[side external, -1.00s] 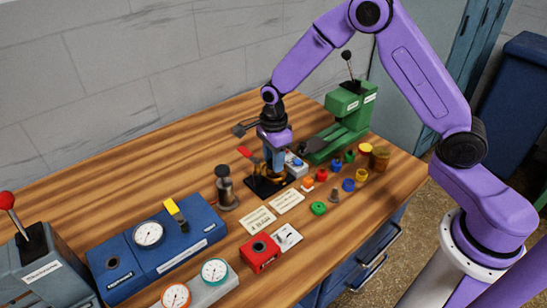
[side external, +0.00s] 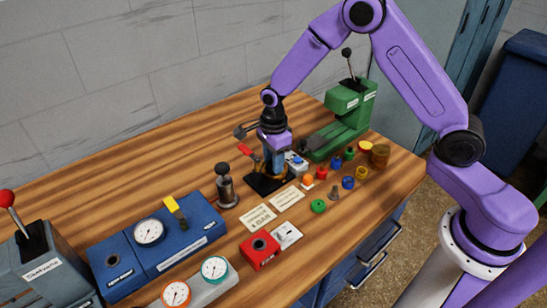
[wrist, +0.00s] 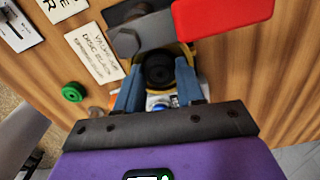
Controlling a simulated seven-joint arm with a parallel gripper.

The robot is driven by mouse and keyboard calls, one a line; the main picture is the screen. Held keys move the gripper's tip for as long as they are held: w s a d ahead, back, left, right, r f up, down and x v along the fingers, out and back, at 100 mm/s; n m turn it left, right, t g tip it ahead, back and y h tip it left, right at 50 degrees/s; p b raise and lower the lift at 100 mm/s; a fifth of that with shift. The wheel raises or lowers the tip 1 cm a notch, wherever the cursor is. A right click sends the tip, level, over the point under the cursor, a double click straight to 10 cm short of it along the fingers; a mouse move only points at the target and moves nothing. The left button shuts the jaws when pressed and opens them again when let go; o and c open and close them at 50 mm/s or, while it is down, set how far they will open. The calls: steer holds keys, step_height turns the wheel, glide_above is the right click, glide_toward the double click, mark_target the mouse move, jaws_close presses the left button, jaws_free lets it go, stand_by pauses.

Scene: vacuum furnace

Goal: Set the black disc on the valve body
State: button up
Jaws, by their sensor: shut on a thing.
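My gripper (wrist: 160,88) points down over the valve body, its two blue fingers shut on the black disc (wrist: 159,68). The disc is round and dark with a raised middle. The valve body shows as a yellow brass rim (wrist: 181,50) around and beyond the disc in the wrist view. It stands on a black base plate (side external: 266,187) and has a red lever (side external: 249,152) to the left. The disc is over or within the rim; I cannot tell whether it touches the seat. In the side view my gripper (side external: 272,160) hides the disc.
Label cards (side external: 258,217) lie in front of the base. A black-knobbed post (side external: 226,187) stands to the left. Several small coloured parts, including a green ring (side external: 318,206), lie to the right. A green press (side external: 342,125) stands behind them. The blue gauge box (side external: 155,245) is at the left.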

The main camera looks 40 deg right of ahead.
steer(key=shift+f, duration=0.25)
stand_by(0.5)
steer(key=o, duration=1.1)
steer(key=shift+c, duration=0.2)
steer(key=shift+s, duration=0.1)
steer(key=c, duration=0.4)
steer(key=shift+o, duration=0.9)
steer(key=shift+f, duration=0.1)
steer(key=shift+o, duration=0.8)
steer(key=shift+r, duration=3.9)
